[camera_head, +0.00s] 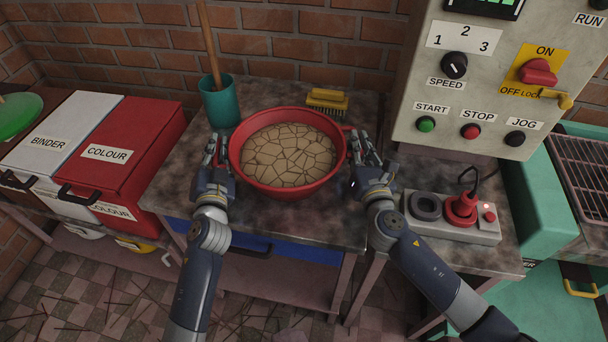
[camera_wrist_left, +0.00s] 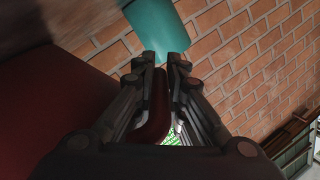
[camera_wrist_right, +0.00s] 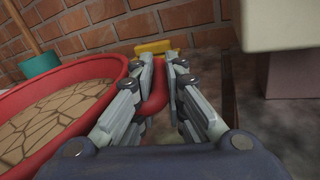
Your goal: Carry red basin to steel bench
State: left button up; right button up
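The red basin (camera_head: 294,190) is upright over the grey table in the head view, filled with a cracked tan mass (camera_head: 288,155). My left gripper (camera_head: 214,150) is at its left handle, and the left wrist view shows the red handle (camera_wrist_left: 155,112) between the closed-in fingers. My right gripper (camera_head: 362,150) is at its right side, with the other red handle (camera_wrist_right: 156,92) between its fingers in the right wrist view. Whether the basin's base touches the table is hidden. I cannot clearly identify a steel bench.
A teal cup (camera_head: 221,106) with a wooden stick and a yellow brush (camera_head: 327,100) stand behind the basin. White and red bins (camera_head: 122,150) are at left. A brick wall closes the back.

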pick_arm(q)
jog(key=shift+r, duration=0.1)
jog(key=shift+s, duration=0.15)
dwell(0.3)
jog(key=shift+s, duration=0.3)
jog(key=s, duration=0.7)
jog(key=s+d, duration=0.1)
jog(key=s, duration=0.3)
pick_arm(e)
jog(key=shift+s, duration=0.1)
jog(key=s, duration=0.8)
jog(key=s+d, duration=0.1)
jog(key=s, duration=0.3)
